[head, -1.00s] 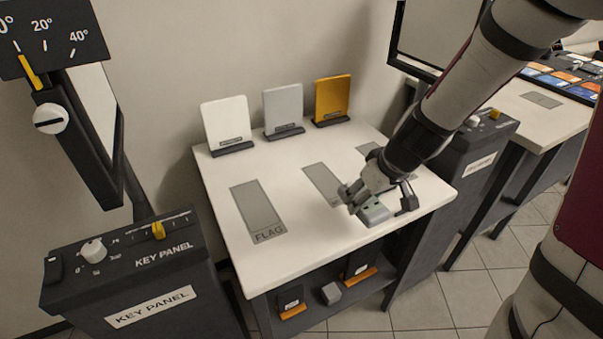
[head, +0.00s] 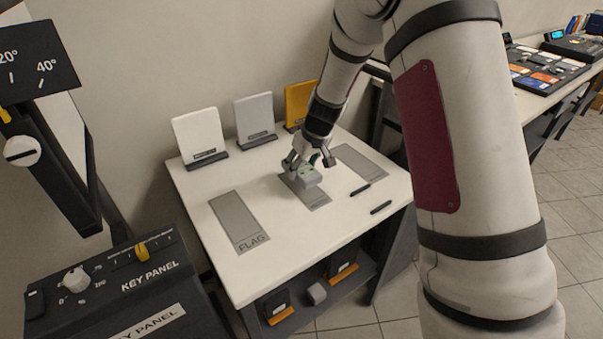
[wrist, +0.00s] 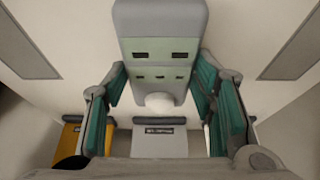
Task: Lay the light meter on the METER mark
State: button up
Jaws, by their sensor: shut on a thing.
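The light meter (head: 311,179) is a grey block with a pale green face and a white dome. In the wrist view the light meter (wrist: 160,18) sits between the green finger pads of my gripper (wrist: 160,90), which is shut on it. In the head view my gripper (head: 304,164) holds it over the middle grey mark (head: 316,198). The meter and gripper hide part of this mark, and I cannot read its label. Whether the meter touches the table is unclear.
The FLAG mark (head: 238,220) lies left on the white table (head: 200,195), and another grey mark (head: 362,163) lies right. Two dark sticks (head: 360,189) (head: 381,208) lie near the right front. White (head: 200,135), grey (head: 255,118) and yellow (head: 297,103) cards stand along the back.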

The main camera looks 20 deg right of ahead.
aim_at(304, 169)
jog(key=shift+w, duration=0.2)
jog(key=shift+f, duration=1.75)
jog(key=shift+f+b, duration=0.25)
jog(key=shift+b, duration=0.1)
jog(key=o, duration=1.2)
jog(key=shift+o, duration=0.2)
jog(key=shift+r, duration=0.15)
